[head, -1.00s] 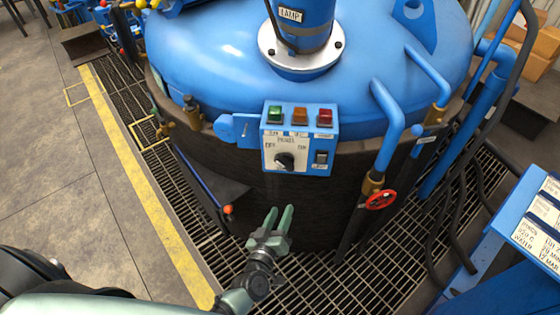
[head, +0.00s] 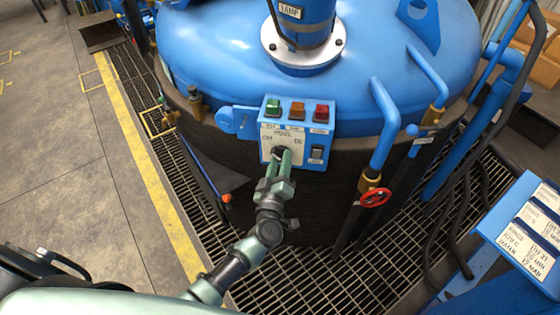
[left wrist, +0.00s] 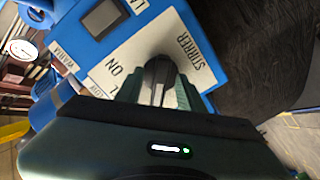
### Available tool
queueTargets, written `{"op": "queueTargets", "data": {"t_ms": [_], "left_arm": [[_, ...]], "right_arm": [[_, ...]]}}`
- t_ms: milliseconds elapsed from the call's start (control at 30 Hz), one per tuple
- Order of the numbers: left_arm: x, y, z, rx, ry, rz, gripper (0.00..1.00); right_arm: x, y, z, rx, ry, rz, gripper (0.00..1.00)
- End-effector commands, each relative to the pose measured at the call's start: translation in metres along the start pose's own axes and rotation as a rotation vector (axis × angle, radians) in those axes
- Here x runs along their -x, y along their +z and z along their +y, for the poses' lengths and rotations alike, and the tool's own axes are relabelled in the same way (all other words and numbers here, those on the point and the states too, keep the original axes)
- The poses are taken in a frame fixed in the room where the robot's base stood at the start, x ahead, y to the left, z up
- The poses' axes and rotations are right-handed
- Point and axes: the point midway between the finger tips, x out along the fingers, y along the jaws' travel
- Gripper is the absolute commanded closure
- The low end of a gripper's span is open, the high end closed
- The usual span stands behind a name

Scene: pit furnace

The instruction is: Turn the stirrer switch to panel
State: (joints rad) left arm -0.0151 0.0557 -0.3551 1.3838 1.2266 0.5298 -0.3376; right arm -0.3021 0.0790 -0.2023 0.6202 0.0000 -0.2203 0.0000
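The stirrer switch (left wrist: 158,72) is a dark round knob on a white plate in the left wrist view. The plate shows the words STIRRER and ON. The plate is on the blue control box (head: 268,110) on the furnace's front. My left gripper (head: 281,154) reaches the knob and hides most of it in the head view. In the left wrist view its two green fingers (left wrist: 158,92) stand on either side of the knob, with some pale plate showing between. The fingers look open around it. I cannot tell where the knob points. My right gripper is not in view.
Green, amber and red buttons (head: 297,109) sit above the switch, and a small rocker switch (head: 317,153) is right of it. A red valve wheel (head: 375,197) and blue pipes stand to the right. A blue sign board (head: 510,225) is at the lower right.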

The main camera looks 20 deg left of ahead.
Motion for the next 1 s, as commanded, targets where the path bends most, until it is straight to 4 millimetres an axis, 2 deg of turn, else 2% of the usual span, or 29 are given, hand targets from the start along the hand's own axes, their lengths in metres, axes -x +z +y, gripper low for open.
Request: {"op": "queueTargets", "data": {"t_ms": [100, 133, 267, 667, 1000], "left_arm": [[0.0, 0.0, 0.0, 0.0, 0.0, 0.0, 0.62], [0.0, 0.0, 0.0, 0.0, 0.0, 0.0, 0.65], [0.0, 0.0, 0.0, 0.0, 0.0, 0.0, 1.0], [0.001, -0.001, 0.001, -0.044, -0.002, 0.0, 1.0], [0.001, -0.002, 0.002, -0.268, -0.003, -0.003, 1.0]], "right_arm": [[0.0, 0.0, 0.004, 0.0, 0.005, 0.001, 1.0], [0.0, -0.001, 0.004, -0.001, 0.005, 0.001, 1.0], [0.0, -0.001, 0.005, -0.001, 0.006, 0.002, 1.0], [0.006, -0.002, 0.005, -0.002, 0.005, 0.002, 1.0], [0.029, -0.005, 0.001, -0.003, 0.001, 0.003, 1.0]]}}
